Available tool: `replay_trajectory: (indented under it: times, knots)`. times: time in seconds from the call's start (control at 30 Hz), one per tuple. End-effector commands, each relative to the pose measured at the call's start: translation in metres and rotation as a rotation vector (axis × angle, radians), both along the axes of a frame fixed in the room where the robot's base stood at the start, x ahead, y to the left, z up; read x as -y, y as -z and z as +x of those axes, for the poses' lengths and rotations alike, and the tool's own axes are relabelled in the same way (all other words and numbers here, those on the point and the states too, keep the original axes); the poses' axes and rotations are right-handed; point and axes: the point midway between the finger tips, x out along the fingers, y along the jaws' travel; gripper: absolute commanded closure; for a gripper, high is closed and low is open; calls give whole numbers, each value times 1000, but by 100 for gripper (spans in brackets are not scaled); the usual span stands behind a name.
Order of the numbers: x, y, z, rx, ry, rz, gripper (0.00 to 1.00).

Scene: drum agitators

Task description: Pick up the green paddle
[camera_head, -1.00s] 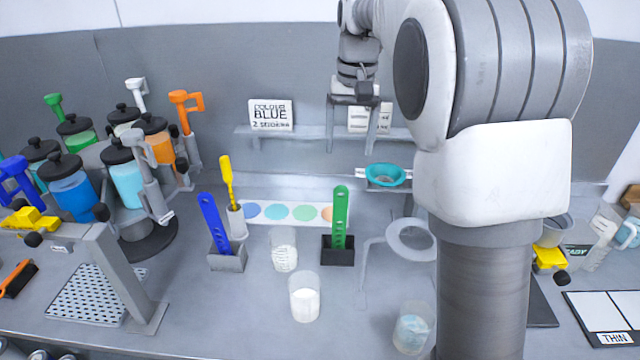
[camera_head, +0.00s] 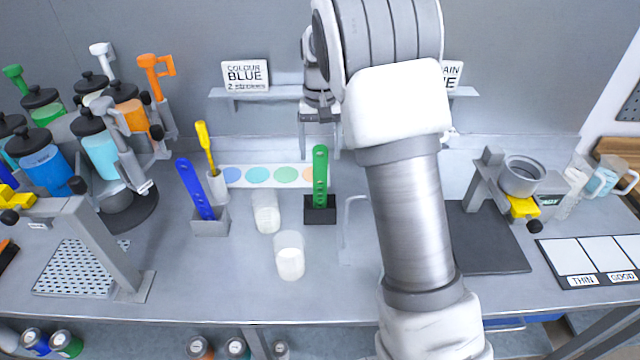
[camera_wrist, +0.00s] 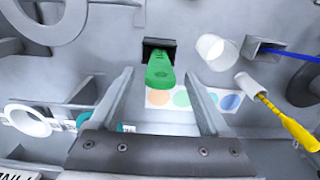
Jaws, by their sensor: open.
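The green paddle (camera_head: 320,178) stands upright in a small black holder (camera_head: 320,211) on the bench. In the wrist view the green paddle (camera_wrist: 160,72) shows end-on, its wide handle facing me, with the black holder (camera_wrist: 158,46) behind it. My gripper (camera_head: 320,145) is open and empty, pointing down above and behind the paddle in the head view. In the wrist view my gripper (camera_wrist: 158,74) has one finger on each side of the paddle's handle, with gaps on both sides. Whether the handle is at fingertip depth I cannot tell.
A blue paddle (camera_head: 196,190) in a grey holder and a yellow-handled tool (camera_head: 206,148) stand to the left. Two clear cups (camera_head: 289,256) with white contents stand close by. A colour-dot strip (camera_head: 259,175) lies behind. Drum jars (camera_head: 101,167) fill the left.

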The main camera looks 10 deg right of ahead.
Motion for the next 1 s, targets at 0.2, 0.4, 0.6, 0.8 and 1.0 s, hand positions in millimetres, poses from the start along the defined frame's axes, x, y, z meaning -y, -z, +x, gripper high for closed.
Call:
replay_trajectory:
  times: [0.2,0.4,0.6,0.8,1.0]
  knots:
    - [0,17,2,-3,0,0,20]
    - [1,47,5,-2,0,-1,20]
    - [1,56,5,1,0,0,20]
    - [1,56,5,1,0,0,31]
    - [1,55,5,1,0,0,67]
